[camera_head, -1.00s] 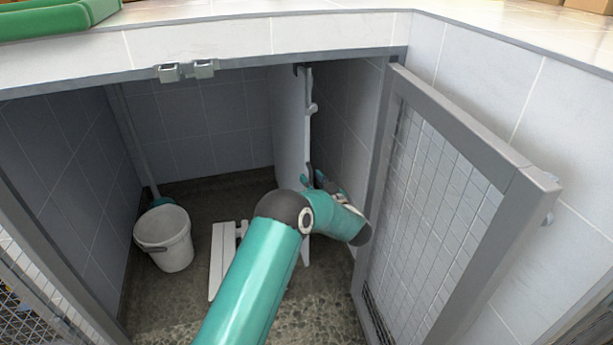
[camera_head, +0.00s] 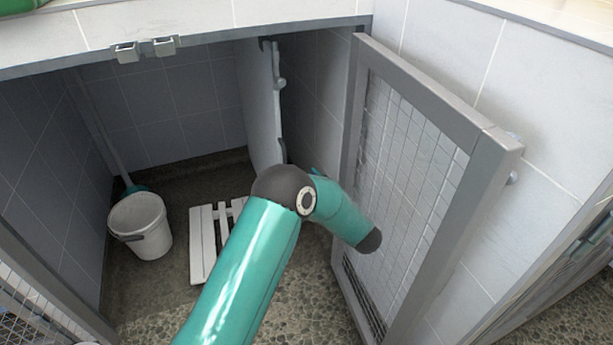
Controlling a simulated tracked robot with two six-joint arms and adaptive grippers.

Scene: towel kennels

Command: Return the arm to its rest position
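One teal arm of mine comes in from the bottom, left of the middle, and crosses the open front of the kennel. Its dark elbow joint is near the picture's middle, and its further link points right and down in front of the open mesh door (camera_head: 415,165). Neither gripper can be made out; the far end of this arm is turned away or hidden behind its own links. I see no object held.
The mesh door stands open close to the arm's right. Inside the kennel are a white bucket (camera_head: 140,226), a white slatted board (camera_head: 203,240) and an upright pale panel (camera_head: 262,105). A metal latch (camera_head: 145,48) sits on the top edge. Pebbled floor (camera_head: 300,300) is clear in front.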

